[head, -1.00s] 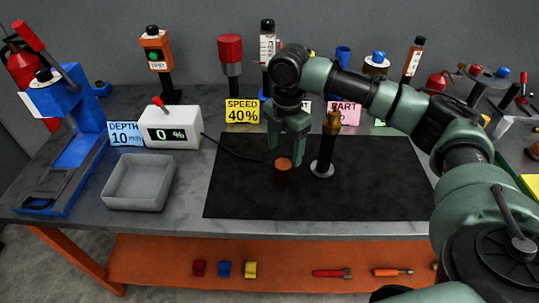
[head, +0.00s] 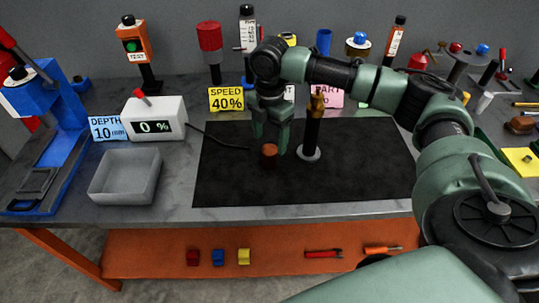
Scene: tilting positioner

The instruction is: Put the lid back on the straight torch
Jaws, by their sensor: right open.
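The straight torch (head: 312,130) stands upright on a round silver foot on the black mat (head: 360,180). It has a dark body and a brass-coloured top. A small dark cup-like piece with a copper-coloured top (head: 269,155), which may be the lid, stands on the mat left of the torch. My right gripper (head: 269,146) points down at this piece with its fingers apart. One finger is on each side of its upper part or just above it; I cannot tell whether they touch. My left gripper is not in view.
A grey open bin (head: 125,190) and a white meter box (head: 155,120) with a black cable stand to the left. Signs, a red-topped post (head: 209,45) and bottles line the back. The mat's front and right are clear.

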